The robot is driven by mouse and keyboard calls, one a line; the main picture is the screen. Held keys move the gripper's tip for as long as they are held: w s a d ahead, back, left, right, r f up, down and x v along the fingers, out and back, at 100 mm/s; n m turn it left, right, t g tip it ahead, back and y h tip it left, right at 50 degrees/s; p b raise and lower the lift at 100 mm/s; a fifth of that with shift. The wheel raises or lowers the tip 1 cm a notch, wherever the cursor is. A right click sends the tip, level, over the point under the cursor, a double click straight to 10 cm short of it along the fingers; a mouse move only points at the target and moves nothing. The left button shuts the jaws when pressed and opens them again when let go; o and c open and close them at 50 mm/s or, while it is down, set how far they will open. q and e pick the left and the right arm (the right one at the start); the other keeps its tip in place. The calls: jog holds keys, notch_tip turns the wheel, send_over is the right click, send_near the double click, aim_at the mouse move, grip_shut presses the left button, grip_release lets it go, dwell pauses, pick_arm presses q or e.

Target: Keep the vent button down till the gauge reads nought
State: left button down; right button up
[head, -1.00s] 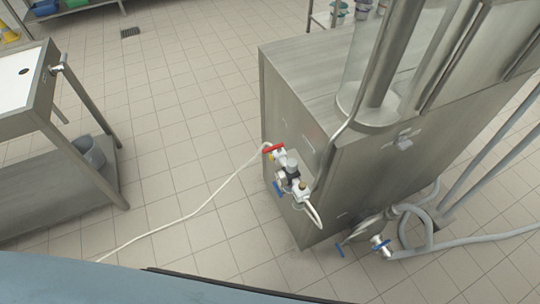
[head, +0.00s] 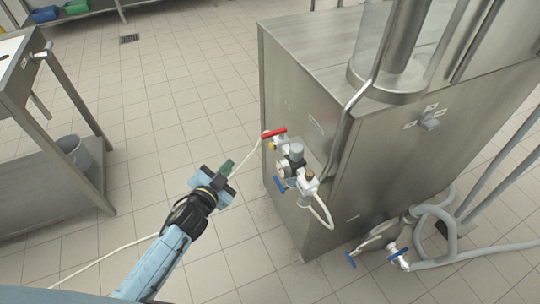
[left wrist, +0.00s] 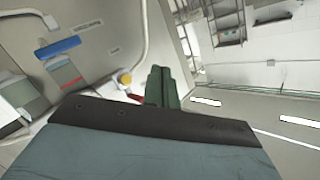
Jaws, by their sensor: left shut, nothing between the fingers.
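A cluster of valve fittings (head: 294,152) sits on the left side of the steel machine (head: 300,88). It has a red lever (head: 274,133), blue handles and a small yellow button (head: 271,146), which I take for the vent button. The yellow button also shows in the left wrist view (left wrist: 125,76), left of my fingertips. My left gripper (head: 225,167) is shut and empty, in the air left of the fittings and apart from the button. Its green fingers (left wrist: 161,88) are together in the left wrist view. I cannot make out a gauge reading. My right gripper is not in view.
A white hose (head: 125,245) runs from the fittings across the floor, passing behind my left gripper. A steel table (head: 40,110) with a grey bucket (head: 74,150) stands at the left. Grey pipes and a blue-handled valve (head: 398,254) are low at the right.

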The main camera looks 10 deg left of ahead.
aim_at(271, 146)
pick_arm(q)
jog(key=shift+w+d+r, duration=0.15)
jog(key=shift+w+r, duration=0.15)
jog(key=shift+r, duration=0.5)
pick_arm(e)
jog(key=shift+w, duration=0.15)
pick_arm(q)
jog(key=shift+d, duration=0.1)
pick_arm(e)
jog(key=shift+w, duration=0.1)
pick_arm(q)
jog(key=w+d+b, duration=0.3)
jog(key=w+d, duration=0.2)
jog(key=d, duration=0.2)
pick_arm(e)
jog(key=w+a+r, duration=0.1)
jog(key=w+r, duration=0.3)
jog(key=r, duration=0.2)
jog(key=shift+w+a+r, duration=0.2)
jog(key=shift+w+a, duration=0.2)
pick_arm(q)
jog(key=shift+f, duration=0.1)
jog(key=shift+d, duration=0.1)
dwell(0.4)
jog(key=shift+w+d, duration=0.2)
jog(key=shift+d, duration=0.1)
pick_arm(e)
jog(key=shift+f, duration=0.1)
